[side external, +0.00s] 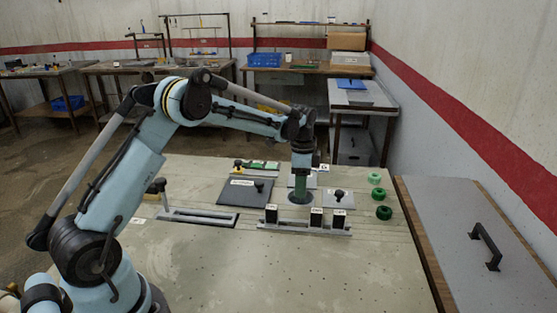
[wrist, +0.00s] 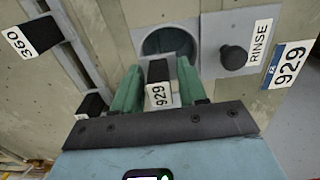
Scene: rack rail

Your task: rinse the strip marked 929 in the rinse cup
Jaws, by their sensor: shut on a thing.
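My gripper (wrist: 158,85) has green fingers shut on the black-topped strip marked 929 (wrist: 157,72). The round opening of the rinse cup (wrist: 168,37) shows just beyond the strip in the wrist view. A grey plate with a black knob (wrist: 233,57) and a RINSE label (wrist: 261,40) lies beside it. In the side view my gripper (side external: 301,188) points down over the dark round cup (side external: 300,198). The strip is hidden there, and I cannot tell whether its lower end is inside the cup. A card marked 929 (wrist: 289,65) lies at the right of the wrist view.
A grey rail (side external: 300,228) in front of the cup holds black-topped strips, one marked 360 (wrist: 33,37). Green rings (side external: 378,194) lie farther right. The front bench is clear.

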